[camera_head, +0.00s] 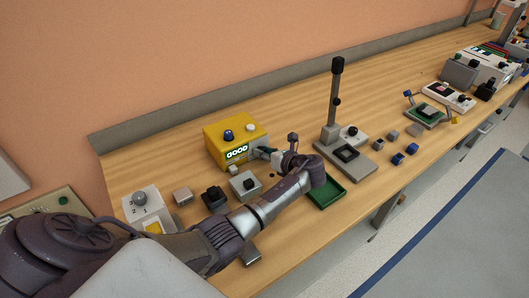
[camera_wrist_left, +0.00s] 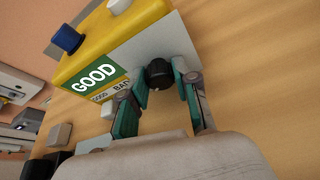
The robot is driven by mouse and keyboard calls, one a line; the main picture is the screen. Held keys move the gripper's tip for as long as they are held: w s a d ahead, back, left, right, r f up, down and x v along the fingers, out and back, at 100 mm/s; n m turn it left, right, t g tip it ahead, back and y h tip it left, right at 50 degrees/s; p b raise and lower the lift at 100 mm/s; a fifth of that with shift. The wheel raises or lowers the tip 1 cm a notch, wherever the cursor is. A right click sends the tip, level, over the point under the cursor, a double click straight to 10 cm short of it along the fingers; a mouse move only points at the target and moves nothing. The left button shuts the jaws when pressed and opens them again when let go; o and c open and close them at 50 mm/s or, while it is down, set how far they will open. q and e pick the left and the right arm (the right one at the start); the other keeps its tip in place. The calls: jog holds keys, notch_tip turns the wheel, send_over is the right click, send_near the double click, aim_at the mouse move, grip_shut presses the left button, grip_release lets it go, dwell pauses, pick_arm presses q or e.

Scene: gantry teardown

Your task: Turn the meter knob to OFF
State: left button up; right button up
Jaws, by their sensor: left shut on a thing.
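The yellow meter (camera_head: 216,150) stands on the bench near the wall, with a lit GOOD display (camera_head: 237,152). In the left wrist view the meter (camera_wrist_left: 110,38) shows a green GOOD field (camera_wrist_left: 94,77) and a pale front panel. A round black knob (camera_wrist_left: 158,73) sits at this panel, between my left fingertips. My left gripper (camera_head: 264,153) reaches the meter's right front; in the wrist view its teal-padded fingers (camera_wrist_left: 160,90) are closed on the black knob. The knob's pointer and any OFF mark cannot be made out. My right gripper is not in view.
A blue knob (camera_head: 228,135) and a white button (camera_head: 249,127) top the meter. A green tray (camera_head: 327,194) and a stand with a tall post (camera_head: 334,95) are right of my arm. Small blocks and a numbered dial box (camera_head: 147,209) are left. Bare bench lies behind the stand.

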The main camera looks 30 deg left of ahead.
pick_arm(q)
grip_shut()
jog(key=shift+s+r+n+t+h+p, duration=0.15)
jog(key=shift+n+t+h+p, duration=0.15)
jog(key=shift+n+t+p, duration=0.7)
jog(key=shift+a+n+p, duration=0.1)
jog(key=shift+n+p, duration=0.3)
jog(key=shift+p, duration=0.3)
jog(key=shift+n+t+h, duration=0.3)
jog(key=shift+n+t, duration=0.1)
jog(key=shift+n, duration=0.2)
jog(key=shift+s+f+n+t, duration=0.1)
jog(key=shift+f+n+t, duration=0.15)
jog(key=shift+n+t, duration=0.25)
jog(key=shift+f+n+t+b, duration=0.1)
jog(key=shift+n+t+b, duration=0.25)
jog(key=shift+n, duration=0.35)
jog(key=shift+n+t+b, duration=0.45)
jog(key=shift+n+b, duration=0.15)
jog(key=shift+n, duration=0.1)
